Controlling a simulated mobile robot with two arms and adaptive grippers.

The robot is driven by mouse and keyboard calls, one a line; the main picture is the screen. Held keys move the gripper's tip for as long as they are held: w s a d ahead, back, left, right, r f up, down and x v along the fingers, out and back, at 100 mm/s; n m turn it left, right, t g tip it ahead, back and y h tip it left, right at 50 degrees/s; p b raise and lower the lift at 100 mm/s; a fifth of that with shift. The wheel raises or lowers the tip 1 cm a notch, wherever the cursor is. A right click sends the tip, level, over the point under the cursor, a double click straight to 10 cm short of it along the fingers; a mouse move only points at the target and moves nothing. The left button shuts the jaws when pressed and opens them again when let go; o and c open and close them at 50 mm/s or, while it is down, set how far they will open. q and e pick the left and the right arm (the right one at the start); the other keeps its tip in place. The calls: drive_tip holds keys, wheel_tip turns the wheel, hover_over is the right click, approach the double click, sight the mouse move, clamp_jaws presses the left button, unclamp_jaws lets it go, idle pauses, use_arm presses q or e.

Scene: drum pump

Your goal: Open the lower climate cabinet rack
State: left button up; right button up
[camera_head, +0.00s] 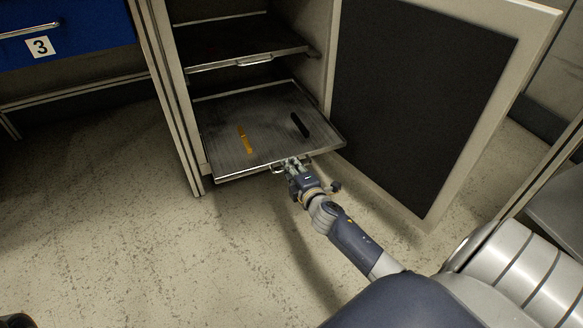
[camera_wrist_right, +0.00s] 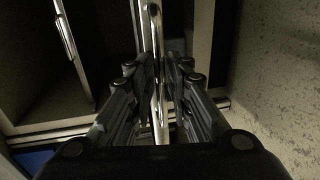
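The lower rack (camera_head: 225,150) is a grey metal tray low in the open climate cabinet. Its front edge sticks out a little past the cabinet's front. An orange-yellow strip (camera_head: 244,139) and a black strip (camera_head: 299,125) lie on it. Its thin metal handle (camera_head: 279,170) is at the middle of the front edge. My right gripper (camera_head: 291,167) is at this handle. In the right wrist view the handle bar (camera_wrist_right: 155,50) runs between the two fingers (camera_wrist_right: 160,85), which are closed in around it. The left gripper is not in view.
The upper rack (camera_head: 240,67) with its own handle sits above, further in. The cabinet door (camera_head: 425,100) stands wide open at the right. A blue drawer (camera_head: 85,22) labelled 3 is at the left. The floor (camera_head: 110,240) in front is clear.

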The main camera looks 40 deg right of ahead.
idle(0.3)
drive_tip(key=shift+s, duration=0.2)
drive_tip(key=v, duration=1.1)
drive_tip(key=shift+s, duration=0.3)
drive_tip(key=shift+a+r, duration=0.1)
